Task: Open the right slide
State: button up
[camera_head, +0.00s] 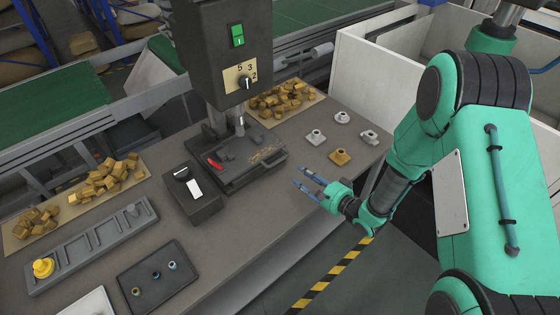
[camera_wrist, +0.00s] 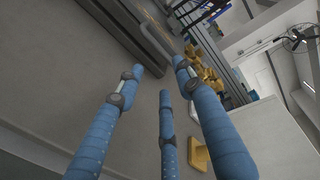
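I cannot tell which part is the right slide.
Small white fittings and a brass one (camera_head: 340,157) stand right. Wooden blocks (camera_head: 280,100) lie behind. A white-walled bin (camera_head: 375,75) is behind right.

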aim_at(280, 161)
jog(key=shift+w+a, duration=0.1)
jog(key=shift+w, duration=0.05)
jog(key=b+x, duration=0.3)
jog(key=x, duration=1)
jog(key=shift+w+a, duration=0.15)
grip_shut()
